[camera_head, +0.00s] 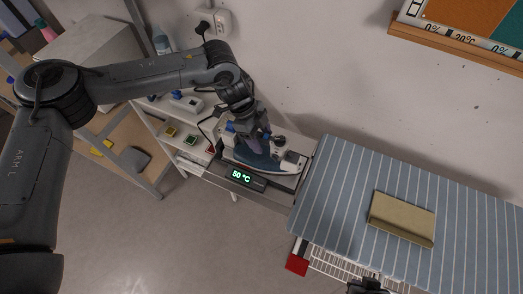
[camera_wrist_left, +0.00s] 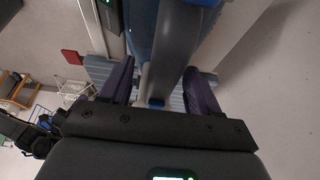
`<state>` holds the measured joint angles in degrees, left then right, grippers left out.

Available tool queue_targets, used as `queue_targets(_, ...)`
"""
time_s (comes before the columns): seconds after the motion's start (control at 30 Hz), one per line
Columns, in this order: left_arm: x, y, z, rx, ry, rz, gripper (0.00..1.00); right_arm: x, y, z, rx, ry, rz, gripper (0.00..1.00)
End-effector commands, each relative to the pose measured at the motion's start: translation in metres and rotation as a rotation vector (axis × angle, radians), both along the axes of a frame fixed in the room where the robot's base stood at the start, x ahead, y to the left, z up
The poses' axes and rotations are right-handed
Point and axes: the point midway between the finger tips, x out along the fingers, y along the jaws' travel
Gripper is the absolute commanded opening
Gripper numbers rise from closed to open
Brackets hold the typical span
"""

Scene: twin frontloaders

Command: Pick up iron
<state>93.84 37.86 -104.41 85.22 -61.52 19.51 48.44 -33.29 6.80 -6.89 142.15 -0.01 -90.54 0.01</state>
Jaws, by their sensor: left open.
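The iron (camera_head: 248,159), with a blue body and a pale sole, rests on a stand (camera_head: 240,178) whose display reads 50 °C. My left gripper (camera_head: 261,142) is down at the iron from above and hides part of its handle. In the left wrist view, the two fingers of my left gripper (camera_wrist_left: 160,68) are apart on either side of the iron's grey handle (camera_wrist_left: 175,50), with gaps showing. A dark part at the bottom edge of the head view seems to be my right gripper (camera_head: 368,286); its fingers cannot be made out.
A striped ironing board (camera_head: 335,190) stands right of the stand, with a tan folded piece (camera_head: 402,217) on it. A white shelf (camera_head: 185,150) with small items is on the left. The wall is close behind. A red piece (camera_head: 297,264) sits at the board's lower left.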

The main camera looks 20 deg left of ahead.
Motion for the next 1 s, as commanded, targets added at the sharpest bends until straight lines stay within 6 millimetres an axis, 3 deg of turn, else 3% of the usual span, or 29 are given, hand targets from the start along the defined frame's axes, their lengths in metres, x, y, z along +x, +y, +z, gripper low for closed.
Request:
queue_targets(0.37,-0.0006,-0.0031,-0.0082,0.000,0.001,0.001,0.60,0.0002,-0.0015,0.0014,-0.007,-0.001,0.004,0.00)
queue_targets(0.77,-0.0006,-0.0030,-0.0078,0.000,0.001,0.001,0.00,0.0004,-0.0003,0.0015,-0.001,0.000,0.001,0.00)
queue_targets(1.0,0.0005,-0.0039,-0.0052,-0.003,-0.003,0.000,0.00,0.0006,0.0008,0.0019,0.003,-0.001,-0.002,0.00)
